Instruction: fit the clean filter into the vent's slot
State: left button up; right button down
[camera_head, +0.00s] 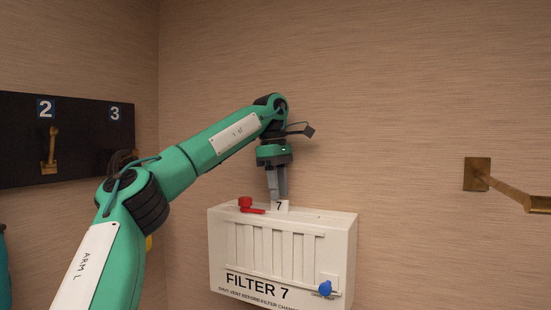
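The vent is a white box (345,240) marked FILTER 7, with a slatted front, low in the middle of the view. A small white tab marked 7 (281,207) stands up at its top edge; it looks like part of a filter, whose body I cannot see. My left gripper (277,197) points down from above, its two grey fingers close together and meeting the tab. I cannot tell whether they grip it. A red lever (250,206) is on the box top, left of the tab. A blue knob (325,287) is at the lower right front. My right gripper is out of view.
A dark panel (80,140) with hooks and numbers 2 and 3 hangs on the left wall. A brass bracket with an arm (478,174) sticks out from the wall at the right. The wall between box and bracket is clear.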

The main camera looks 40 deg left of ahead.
pick_arm(q)
notch_tip(320, 180, up, 12)
jog(key=a+p, duration=0.1)
jog(key=p, duration=0.4)
jog(key=shift+s+f, duration=0.2)
jog(key=shift+s, duration=0.1)
jog(key=shift+f, duration=0.1)
